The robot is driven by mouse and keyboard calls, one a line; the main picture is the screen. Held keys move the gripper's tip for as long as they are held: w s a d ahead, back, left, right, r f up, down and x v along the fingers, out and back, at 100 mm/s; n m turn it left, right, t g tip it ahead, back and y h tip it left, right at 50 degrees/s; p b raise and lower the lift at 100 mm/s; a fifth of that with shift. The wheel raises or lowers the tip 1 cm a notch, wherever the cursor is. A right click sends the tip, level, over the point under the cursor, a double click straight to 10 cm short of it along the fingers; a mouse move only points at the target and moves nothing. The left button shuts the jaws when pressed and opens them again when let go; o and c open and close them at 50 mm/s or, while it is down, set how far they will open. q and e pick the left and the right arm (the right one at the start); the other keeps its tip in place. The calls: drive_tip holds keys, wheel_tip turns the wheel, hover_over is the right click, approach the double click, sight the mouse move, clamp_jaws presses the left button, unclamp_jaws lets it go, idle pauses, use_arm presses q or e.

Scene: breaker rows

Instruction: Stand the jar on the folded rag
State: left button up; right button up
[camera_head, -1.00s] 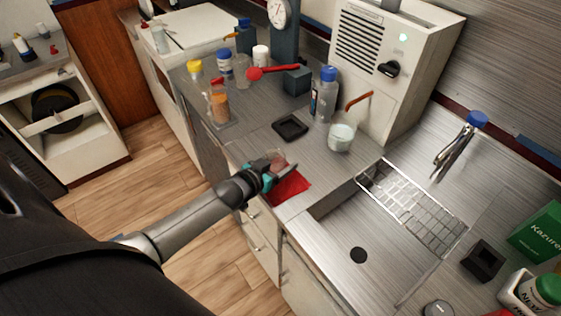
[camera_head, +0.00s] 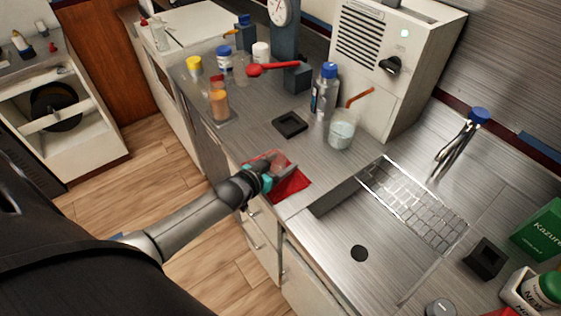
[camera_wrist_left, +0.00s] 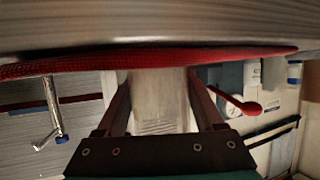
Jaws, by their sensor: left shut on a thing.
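The folded red rag (camera_head: 293,186) lies flat on the metal counter near its front edge, left of the sink. My left gripper (camera_head: 277,174) is over the rag, shut on a clear glass jar (camera_head: 284,169). In the left wrist view the jar (camera_wrist_left: 160,100) is upright relative to the counter, between the two dark fingers, with its base end at the red rag (camera_wrist_left: 90,62). I cannot tell whether the base touches the rag or is just above it. The gripper hides part of the jar and rag. My right gripper is not in view.
A black square holder (camera_head: 290,124) sits behind the rag. A glass beaker (camera_head: 341,130) and a blue-capped bottle (camera_head: 325,92) stand farther right. The sink (camera_head: 345,240) opens to the right. Several small bottles stand at the back left.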

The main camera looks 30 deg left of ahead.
use_arm(q)
drive_tip(key=shift+f, duration=0.2)
drive_tip(key=o, duration=1.5)
drive_tip(key=p+v, duration=0.3)
drive_tip(key=v, duration=1.2)
drive_tip(key=shift+s, duration=0.1)
